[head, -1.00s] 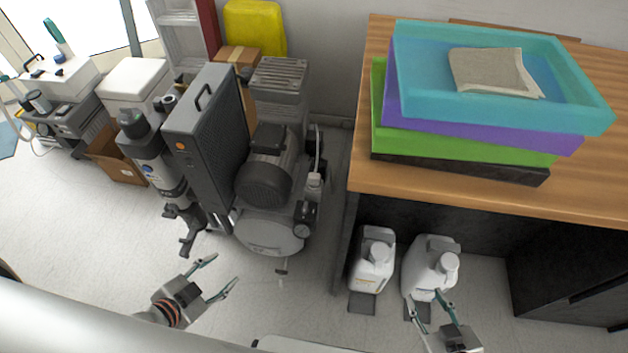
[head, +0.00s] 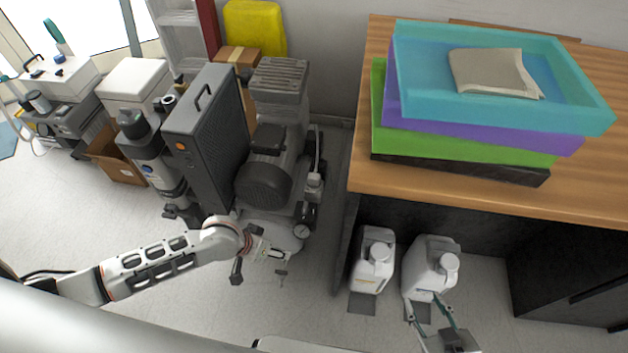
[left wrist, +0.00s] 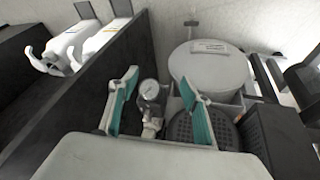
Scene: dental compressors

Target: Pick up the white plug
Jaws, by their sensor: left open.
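A small white fitting that may be the white plug (head: 314,180) sits on the right side of the grey compressor (head: 265,185), above the round gauge. A pale fitting beside the gauge also shows between the fingers in the left wrist view (left wrist: 152,127); I cannot tell if it is the same one. My left gripper (left wrist: 160,105) is open and empty, its teal-padded fingers either side of the gauge (left wrist: 149,89) in that view. In the head view the left gripper (head: 272,252) is at the compressor's lower front. My right gripper (head: 423,303) is open in front of a white jug.
Two white jugs (head: 372,262) (head: 430,268) stand on the floor below the wooden table (head: 450,200). Stacked coloured trays (head: 410,105) lie on the table. A dark panelled unit (head: 205,135) stands left of the compressor.

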